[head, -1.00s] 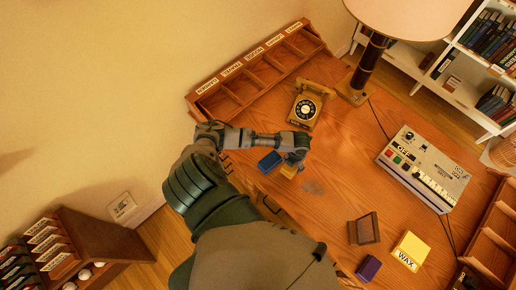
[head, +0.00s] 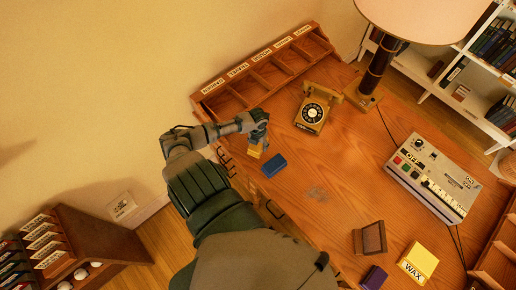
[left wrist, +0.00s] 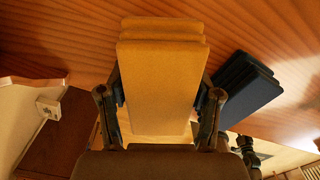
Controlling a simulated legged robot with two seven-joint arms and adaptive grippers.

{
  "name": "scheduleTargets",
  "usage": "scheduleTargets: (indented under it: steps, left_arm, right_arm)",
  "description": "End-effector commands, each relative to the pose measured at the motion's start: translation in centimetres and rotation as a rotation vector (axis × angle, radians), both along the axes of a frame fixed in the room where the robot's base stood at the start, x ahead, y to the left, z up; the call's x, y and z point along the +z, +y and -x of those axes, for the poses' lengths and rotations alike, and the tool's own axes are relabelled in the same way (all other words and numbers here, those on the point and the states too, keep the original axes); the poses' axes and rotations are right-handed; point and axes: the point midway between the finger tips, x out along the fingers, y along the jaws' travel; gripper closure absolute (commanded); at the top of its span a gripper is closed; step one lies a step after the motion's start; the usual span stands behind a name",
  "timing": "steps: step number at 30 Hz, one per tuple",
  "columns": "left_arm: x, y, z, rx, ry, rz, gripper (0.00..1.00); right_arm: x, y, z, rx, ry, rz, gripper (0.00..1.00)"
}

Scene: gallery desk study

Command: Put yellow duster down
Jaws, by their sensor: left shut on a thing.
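My left gripper (head: 259,132) is over the desk's left edge side, shut on the yellow duster (head: 254,151). In the left wrist view the yellow duster (left wrist: 160,85) is a stepped yellow block between the two fingers of my left gripper (left wrist: 160,102). I cannot tell whether its far end touches the desk. A blue duster (head: 273,165) lies on the wooden desk (head: 345,160), just right of the yellow one and apart from it. The blue duster also shows in the left wrist view (left wrist: 248,90). My right gripper is out of view.
A grey smudge (head: 317,193) marks the bare desk middle. A labelled rack (head: 262,72), telephone (head: 313,106) and lamp (head: 376,72) stand farther back. A control box (head: 433,178) is at right. A brown frame (head: 369,238), yellow WAX box (head: 418,262) and purple block (head: 374,277) are near the front.

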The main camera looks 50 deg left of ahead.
Motion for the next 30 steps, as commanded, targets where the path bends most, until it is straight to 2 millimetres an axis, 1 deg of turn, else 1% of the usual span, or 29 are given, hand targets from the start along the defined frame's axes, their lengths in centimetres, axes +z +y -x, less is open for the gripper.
scheduleTargets:
  steps: [3, 6, 9, 16, 17, 18, 19, 27, 30]
  left_arm:
    - [-1.9, -0.1, 0.1, 0.003, 0.003, 0.004, 0.69]
    - [-3.2, 0.0, 0.0, 0.001, 0.000, 0.002, 0.69]
    - [-3.6, 0.0, 0.0, 0.000, 0.000, 0.001, 0.69]
    - [-3.6, 0.0, 0.0, -0.001, 0.001, 0.000, 0.69]
    - [-3.6, 0.0, 0.0, -0.001, 0.001, 0.000, 0.29]
    - [-3.5, 0.0, 0.0, -0.001, 0.001, 0.000, 0.19]
    - [-3.5, 0.0, 0.1, -0.001, 0.001, 0.000, 0.11]
    - [-3.5, 0.0, 0.0, -0.001, 0.001, 0.000, 0.11]
    - [-3.2, 0.0, 0.0, -0.001, 0.000, -0.001, 0.11]
  right_arm:
    - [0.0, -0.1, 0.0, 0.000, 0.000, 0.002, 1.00]
    - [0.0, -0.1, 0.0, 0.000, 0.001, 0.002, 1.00]
    - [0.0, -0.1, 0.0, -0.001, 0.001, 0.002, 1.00]
    - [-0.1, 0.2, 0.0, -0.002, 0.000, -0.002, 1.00]
    - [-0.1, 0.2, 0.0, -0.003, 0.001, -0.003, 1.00]
    - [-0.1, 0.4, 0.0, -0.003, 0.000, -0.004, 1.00]
    - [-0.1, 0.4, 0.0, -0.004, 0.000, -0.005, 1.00]
    - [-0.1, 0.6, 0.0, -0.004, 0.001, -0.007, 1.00]
    - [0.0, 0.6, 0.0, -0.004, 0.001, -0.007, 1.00]
